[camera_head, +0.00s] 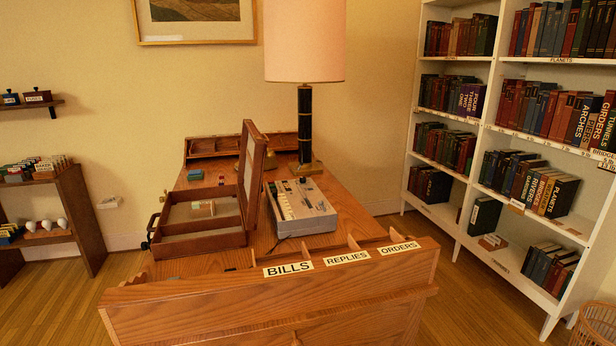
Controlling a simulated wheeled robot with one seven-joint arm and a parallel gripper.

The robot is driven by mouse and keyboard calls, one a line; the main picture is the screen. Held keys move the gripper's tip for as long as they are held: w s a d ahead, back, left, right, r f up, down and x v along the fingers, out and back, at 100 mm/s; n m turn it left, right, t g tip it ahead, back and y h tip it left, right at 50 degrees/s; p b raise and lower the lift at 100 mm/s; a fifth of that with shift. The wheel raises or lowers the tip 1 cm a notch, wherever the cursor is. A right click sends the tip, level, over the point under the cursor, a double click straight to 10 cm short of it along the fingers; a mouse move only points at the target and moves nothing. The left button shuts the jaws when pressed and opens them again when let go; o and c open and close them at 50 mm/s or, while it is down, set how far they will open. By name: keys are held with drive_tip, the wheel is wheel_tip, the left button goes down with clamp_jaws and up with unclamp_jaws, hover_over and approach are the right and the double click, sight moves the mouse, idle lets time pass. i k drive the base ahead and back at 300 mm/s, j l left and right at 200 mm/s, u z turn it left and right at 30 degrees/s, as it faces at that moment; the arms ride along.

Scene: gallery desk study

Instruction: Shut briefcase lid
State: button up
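A brown wooden briefcase (198,243) lies open on the desk (318,174), left of the middle. Its lid (252,180) stands nearly upright along the case's right side, its inner face turned left. A dark handle and clasps show at the case's left edge. A small pale roll-like item (202,208) lies inside the case. Nothing else lies clearly within it. My gripper is not in view.
A grey keyed machine (301,204) stands close to the lid's right. A lamp (305,110) stands behind it. A desk rack (285,300) labelled BILLS, REPLIES and ORDERS fills the near edge. Bookshelves (480,128) stand right; a small shelf unit (70,200) stands left.

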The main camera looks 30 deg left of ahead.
sight(253, 148)
drive_tip(key=i+l+u, duration=0.2)
drive_tip(key=u, duration=0.2)
drive_tip(key=i+l+u, duration=0.2)
drive_tip(key=u, duration=0.25)
drive_tip(key=l+u, duration=0.4)
drive_tip(key=i+l+u, duration=0.15)
drive_tip(key=l+u, duration=1.25)
drive_tip(key=l, duration=0.3)
drive_tip(key=i+j+u, duration=0.15)
drive_tip(key=i+j, duration=0.4)
drive_tip(key=j, duration=0.15)
